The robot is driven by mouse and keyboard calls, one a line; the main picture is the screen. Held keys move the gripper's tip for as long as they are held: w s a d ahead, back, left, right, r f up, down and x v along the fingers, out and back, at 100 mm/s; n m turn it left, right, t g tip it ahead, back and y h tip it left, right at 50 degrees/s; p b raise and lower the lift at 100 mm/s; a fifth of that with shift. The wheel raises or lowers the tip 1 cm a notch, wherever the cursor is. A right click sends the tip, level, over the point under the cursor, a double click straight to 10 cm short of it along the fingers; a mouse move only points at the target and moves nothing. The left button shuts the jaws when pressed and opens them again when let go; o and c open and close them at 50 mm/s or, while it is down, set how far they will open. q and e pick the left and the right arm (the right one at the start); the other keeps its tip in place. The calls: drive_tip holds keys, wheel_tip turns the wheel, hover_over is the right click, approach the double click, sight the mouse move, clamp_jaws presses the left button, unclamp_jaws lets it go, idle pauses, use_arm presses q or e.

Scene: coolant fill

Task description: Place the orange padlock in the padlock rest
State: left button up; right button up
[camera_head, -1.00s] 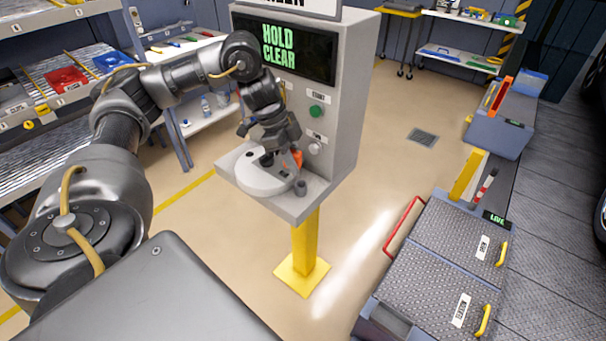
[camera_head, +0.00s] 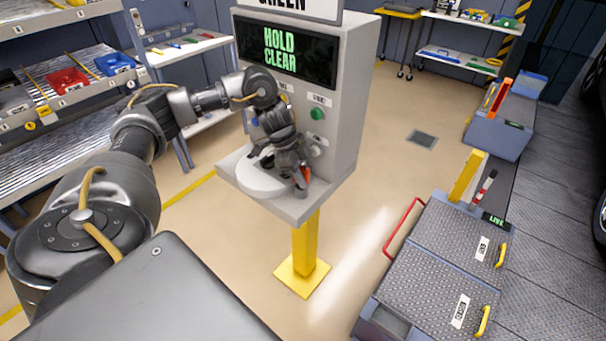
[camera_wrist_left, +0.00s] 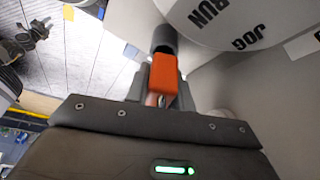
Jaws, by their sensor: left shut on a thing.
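My left gripper (camera_head: 300,176) is over the front right corner of the grey machine's shelf, shut on the orange padlock (camera_head: 306,174). In the left wrist view the padlock (camera_wrist_left: 164,78) sits between the fingers (camera_wrist_left: 160,90). The padlock rest looks to be the dark grey round cup (camera_wrist_left: 164,38), directly beyond the padlock and overlapped by it. I cannot tell whether the padlock touches the cup or is inside it. My right gripper is not in view.
A white round dial plate (camera_head: 262,183), marked RUN and JOG in the left wrist view (camera_wrist_left: 225,15), lies beside the gripper. The machine's panel (camera_head: 345,110) with a green button (camera_head: 317,114) rises behind. Open floor (camera_head: 375,200) lies to the right.

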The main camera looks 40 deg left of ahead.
use_arm(q)
drive_tip(key=shift+f, duration=0.55)
drive_tip(key=o, duration=0.8)
drive_tip(key=shift+r, duration=0.35)
drive_tip(key=v, duration=0.4)
drive_tip(key=shift+w+r, duration=0.15)
drive_tip(key=shift+r, duration=0.1)
drive_tip(key=p+v, duration=0.1)
drive_tip(key=v, duration=0.7)
drive_tip(key=shift+p, duration=0.3)
